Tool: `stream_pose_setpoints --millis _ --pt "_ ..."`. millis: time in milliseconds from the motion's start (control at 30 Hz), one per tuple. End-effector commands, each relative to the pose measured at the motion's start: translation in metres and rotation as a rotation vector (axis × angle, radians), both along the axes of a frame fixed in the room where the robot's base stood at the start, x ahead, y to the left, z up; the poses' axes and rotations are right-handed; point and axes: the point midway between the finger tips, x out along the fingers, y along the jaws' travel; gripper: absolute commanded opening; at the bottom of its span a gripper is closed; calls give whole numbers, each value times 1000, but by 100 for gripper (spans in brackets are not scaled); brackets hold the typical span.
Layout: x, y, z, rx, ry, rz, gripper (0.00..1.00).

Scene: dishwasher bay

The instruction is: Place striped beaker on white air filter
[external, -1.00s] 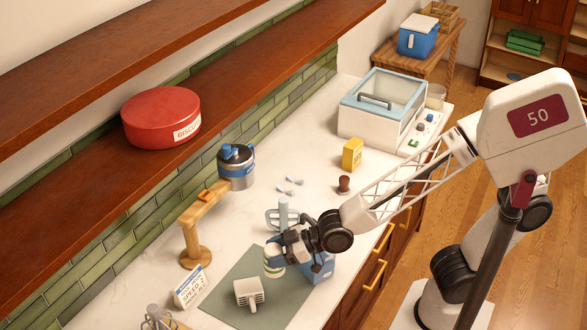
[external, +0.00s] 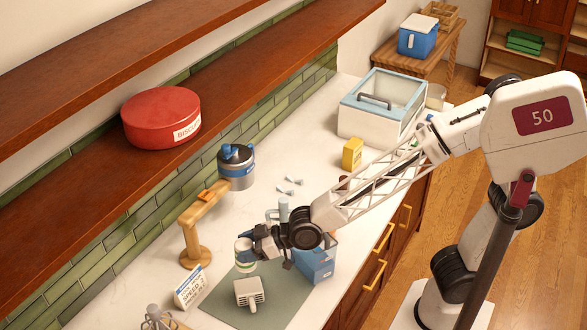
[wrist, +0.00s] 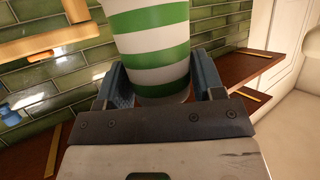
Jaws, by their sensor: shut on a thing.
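The green-and-white striped beaker (external: 242,254) is held upright in my gripper (external: 251,248), above the back part of the grey-green mat. In the wrist view the beaker (wrist: 150,45) fills the space between the two fingers (wrist: 158,88), which press on its sides; its top is cut off by the frame. A small white slotted block (external: 248,292), which looks like the white air filter, lies on the mat, nearer the front than the beaker. Nothing rests on its visible top. The beaker is apart from it.
A blue box (external: 316,262) stands beside the mat (external: 290,300), close under my wrist. A wooden stand (external: 195,240) with a blue-banded canister (external: 237,168) is behind. A small sign (external: 189,286) stands left of the mat.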

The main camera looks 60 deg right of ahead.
Motion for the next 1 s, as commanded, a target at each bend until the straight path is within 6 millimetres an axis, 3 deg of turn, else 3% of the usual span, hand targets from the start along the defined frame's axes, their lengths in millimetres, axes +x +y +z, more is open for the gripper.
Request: stream_pose_setpoints --millis 167,600,1000 --pt "0 0 -7 -1 -1 0 38" --pt "0 0 -59 -1 1 0 38" --pt "0 0 -63 0 0 0 38"
